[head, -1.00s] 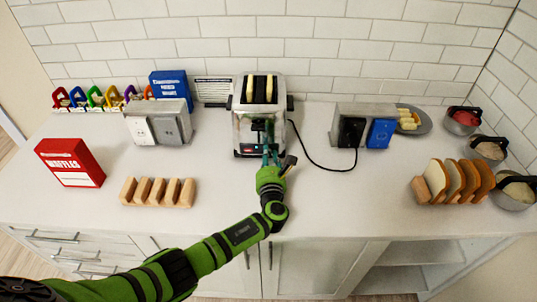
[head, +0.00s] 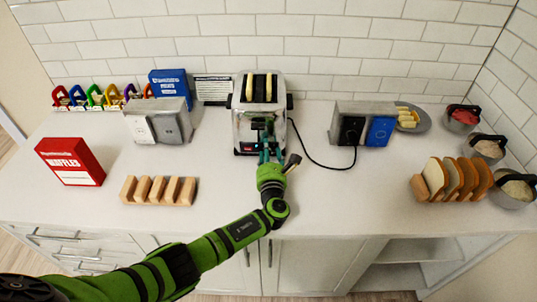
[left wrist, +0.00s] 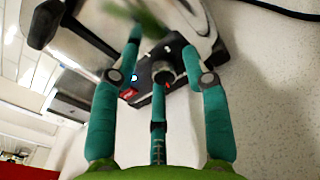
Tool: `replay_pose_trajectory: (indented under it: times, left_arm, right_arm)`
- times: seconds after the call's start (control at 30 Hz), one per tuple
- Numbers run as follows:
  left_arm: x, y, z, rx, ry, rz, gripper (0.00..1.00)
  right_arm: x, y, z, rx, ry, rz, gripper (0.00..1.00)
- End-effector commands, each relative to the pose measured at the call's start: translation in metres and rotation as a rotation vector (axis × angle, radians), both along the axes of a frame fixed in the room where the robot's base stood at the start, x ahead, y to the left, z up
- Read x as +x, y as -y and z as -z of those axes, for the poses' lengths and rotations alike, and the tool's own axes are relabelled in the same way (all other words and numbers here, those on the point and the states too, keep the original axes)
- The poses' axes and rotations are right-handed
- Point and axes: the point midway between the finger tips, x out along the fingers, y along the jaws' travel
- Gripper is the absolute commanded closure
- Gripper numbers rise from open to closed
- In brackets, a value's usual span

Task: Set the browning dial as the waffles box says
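In the left wrist view a black knob (left wrist: 163,71), apparently the dial, shows beyond the middle finger, between the two outer fingers. I cannot tell whether the fingers touch or grip it. A red display and a small blue light show beside it. The dial's setting is not readable. The red waffles box (head: 70,162) stands at the left; its small print is too small to read. My right gripper is not in view.
A blue box (head: 170,83) and a dark sign (head: 213,90) stand at the back left. Grey outlet boxes (head: 172,125) (head: 350,128) flank the toaster. A wooden rack (head: 158,191) is at front left, and bread slices (head: 452,180) at right. A black cord (head: 308,156) runs right.

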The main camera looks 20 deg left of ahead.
Motion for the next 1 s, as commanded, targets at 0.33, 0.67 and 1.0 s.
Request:
replay_pose_trajectory:
  times: [0.33,0.67,1.0]
  left_arm:
    - [-0.005,0.001,0.005,-0.001,-0.010,0.000,0.52]
    - [-0.053,0.019,0.004,-0.004,-0.010,0.002,0.52]
    - [-0.106,0.039,0.000,-0.002,-0.007,0.000,0.52]
  right_arm:
    - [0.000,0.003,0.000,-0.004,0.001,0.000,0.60]
    - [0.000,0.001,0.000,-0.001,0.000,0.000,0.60]
    - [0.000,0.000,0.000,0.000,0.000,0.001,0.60]
